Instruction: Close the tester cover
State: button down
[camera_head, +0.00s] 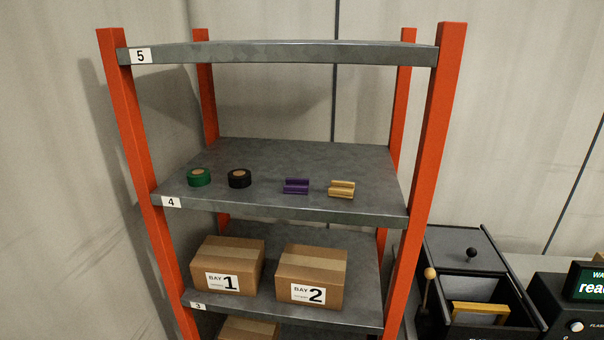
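A dark open-topped box (521,312) stands at the lower right, partly cut off by the bottom edge. A flat dark panel with a black ball knob (471,252) lies at its back, which may be the tester cover. The front part of the box is open, and a yellow-framed piece (480,308) shows inside. A lever with a tan ball (430,273) stands at its left side. A black device with a lit green-lettered screen (588,282) stands to the right, cut off by the picture edge. My gripper is not in view.
An orange-posted shelf rack (440,130) fills the middle. Its shelf 4 holds a green roll (199,178), a black roll (239,179), a purple block (296,187) and a gold block (341,190). Cartons Bay 1 (228,265) and Bay 2 (311,277) stand below. Shelf 5 looks empty.

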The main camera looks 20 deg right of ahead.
aim_at(463, 249)
jog(key=z, duration=1.7)
jog(key=i+l+u, duration=0.1)
jog(key=i+u, duration=0.25)
